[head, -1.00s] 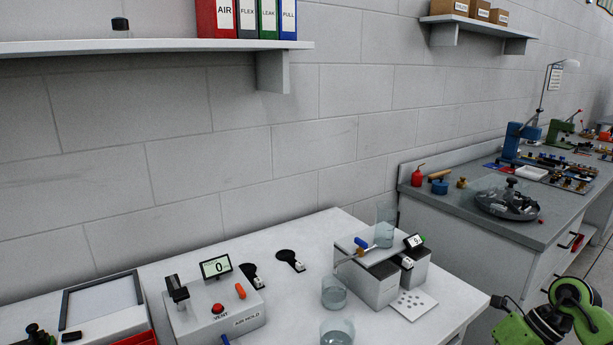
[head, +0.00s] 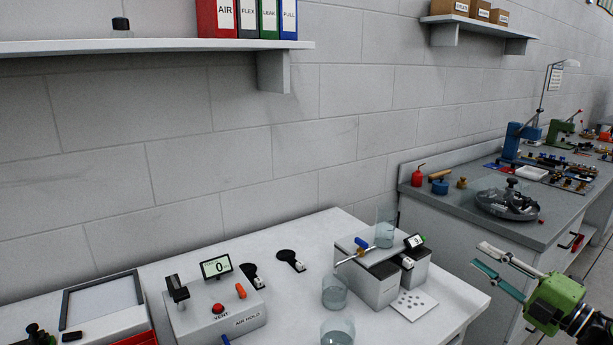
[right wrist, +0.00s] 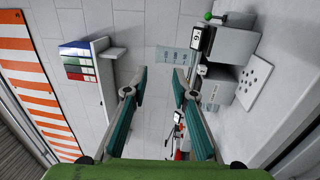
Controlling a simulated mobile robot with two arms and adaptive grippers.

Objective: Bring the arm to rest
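My right gripper (head: 479,256) is at the lower right in the head view, its fingers pointing left toward the white bench (head: 455,298). Its two teal-padded fingers are spread apart. In the right wrist view, the fingers (right wrist: 161,72) are open with nothing between them. The gripper appears clear of everything; its height over the bench edge is hard to tell. My left gripper is not in view.
The white bench holds an air hold box (head: 218,317), glass beakers (head: 334,292) and a grey two-block stand (head: 378,281) with a small display. A grey workbench (head: 450,222) stands behind the right gripper. A shelf (head: 150,46) hangs on the wall.

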